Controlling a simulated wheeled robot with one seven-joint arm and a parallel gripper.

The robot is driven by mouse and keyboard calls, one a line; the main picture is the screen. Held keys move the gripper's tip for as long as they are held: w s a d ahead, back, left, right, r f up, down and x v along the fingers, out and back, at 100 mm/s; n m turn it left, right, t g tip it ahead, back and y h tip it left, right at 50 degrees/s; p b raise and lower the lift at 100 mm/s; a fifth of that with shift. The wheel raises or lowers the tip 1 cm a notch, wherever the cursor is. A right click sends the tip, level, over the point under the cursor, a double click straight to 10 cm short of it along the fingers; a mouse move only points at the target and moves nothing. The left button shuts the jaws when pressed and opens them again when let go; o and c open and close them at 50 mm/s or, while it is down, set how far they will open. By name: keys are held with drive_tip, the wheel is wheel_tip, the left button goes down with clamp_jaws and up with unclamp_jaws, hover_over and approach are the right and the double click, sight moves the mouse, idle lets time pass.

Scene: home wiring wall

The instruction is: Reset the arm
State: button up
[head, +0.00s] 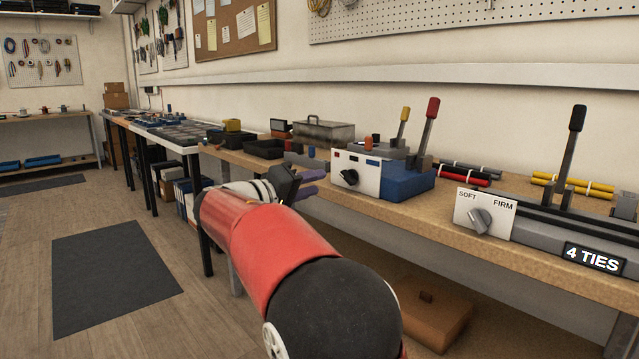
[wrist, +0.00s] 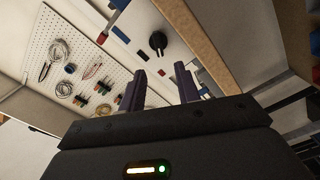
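My gripper (head: 314,182) is at the end of my red and black arm, in front of the workbench edge in the head view. In the wrist view my gripper (wrist: 160,76) shows two dark purple fingers standing apart, with nothing between them. The gripper is open and empty. A white-fronted box with a black knob (head: 349,177) stands on the bench just right of the fingers. The knob also shows in the wrist view (wrist: 158,40), beyond the fingertips. My arm hides part of the bench front and floor.
The wooden workbench (head: 470,233) runs along the right wall. On it are a lever machine with a SOFT/FIRM dial (head: 480,221), red and yellow cable bundles, black trays (head: 264,149) and a grey metal box (head: 325,133). A brown box (head: 437,318) lies beneath. Floor at left is clear around a dark mat (head: 108,273).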

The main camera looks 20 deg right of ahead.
idle(0.4)
drive_tip(key=s+d+f+n+g+y+p, duration=0.1)
drive_tip(key=s+f+y, duration=0.25)
drive_tip(key=s, duration=0.45)
drive_tip(key=s+d+f+g+y+p, duration=0.1)
drive_tip(key=s+f+y+p, duration=0.2)
drive_tip(key=s, duration=0.4)
drive_tip(key=s+a+f+y, duration=0.3)
drive_tip(key=s, duration=0.3)
drive_tip(key=s+a+f+t+y+p, duration=0.1)
drive_tip(key=s+a+f+y, duration=0.2)
drive_tip(key=s, duration=0.3)
drive_tip(key=s+a+f+n+y+p, duration=0.1)
drive_tip(key=s+a+f+y, duration=0.3)
drive_tip(key=s+a, duration=0.1)
drive_tip(key=shift+s+a, duration=0.25)
drive_tip(key=shift+s, duration=0.35)
